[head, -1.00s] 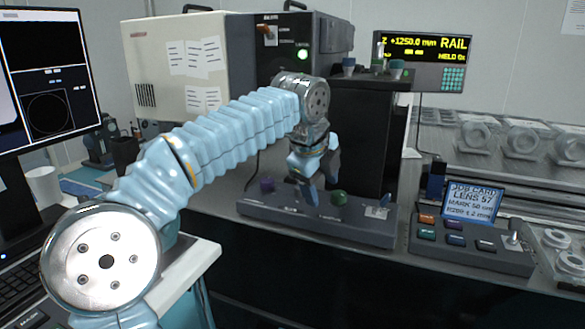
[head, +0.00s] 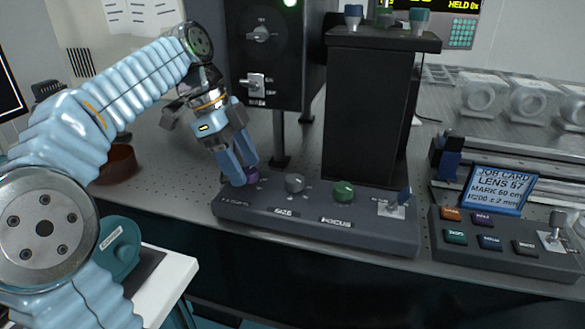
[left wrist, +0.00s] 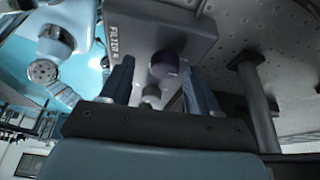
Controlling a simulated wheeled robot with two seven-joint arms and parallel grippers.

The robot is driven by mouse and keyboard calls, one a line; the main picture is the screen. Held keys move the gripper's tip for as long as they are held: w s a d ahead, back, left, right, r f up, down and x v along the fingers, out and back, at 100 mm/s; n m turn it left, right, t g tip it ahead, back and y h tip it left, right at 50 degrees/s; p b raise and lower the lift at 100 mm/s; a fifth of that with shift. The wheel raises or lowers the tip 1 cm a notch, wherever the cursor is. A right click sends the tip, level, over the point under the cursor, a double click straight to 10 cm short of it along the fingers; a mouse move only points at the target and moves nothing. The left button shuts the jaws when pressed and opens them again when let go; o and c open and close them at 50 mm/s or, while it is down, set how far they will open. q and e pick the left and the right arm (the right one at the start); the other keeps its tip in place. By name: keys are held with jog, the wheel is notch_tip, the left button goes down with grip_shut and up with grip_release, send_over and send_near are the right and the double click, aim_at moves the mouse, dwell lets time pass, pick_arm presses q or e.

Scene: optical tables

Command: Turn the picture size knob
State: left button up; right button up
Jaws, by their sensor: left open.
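The grey knob (head: 294,184), labelled SIZE, stands on the dark control box (head: 318,238) between a purple knob (head: 253,176) and a green FOCUS knob (head: 343,191). My left gripper (head: 246,172) is open, its fingers pointing down at the purple knob, left of the SIZE knob. In the left wrist view the purple knob (left wrist: 163,63) shows between the two open fingers (left wrist: 160,85), beside a label that seems to read FILTR. I cannot tell whether the fingers touch it. My right gripper is out of view.
A toggle switch (head: 393,209) is at the box's right end. A black column (head: 366,110) rises behind the box. A button panel (head: 500,243) and the job card display (head: 498,190) stand to the right. A dark red bowl (head: 117,163) is at the left.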

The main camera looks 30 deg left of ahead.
aim_at(294, 178)
pick_arm(q)
jog(key=w+d, duration=0.1)
jog(key=d, duration=0.4)
jog(key=w+d, duration=0.1)
jog(key=d, duration=0.2)
jog(key=shift+w+d+p, duration=0.15)
jog(key=shift+w+p, duration=0.15)
jog(key=shift+p, duration=0.1)
jog(key=shift+w+d+f, duration=0.1)
jog(key=shift+d+f, duration=0.2)
jog(key=shift+f, duration=0.25)
jog(key=c, duration=1)
jog(key=shift+c, duration=0.2)
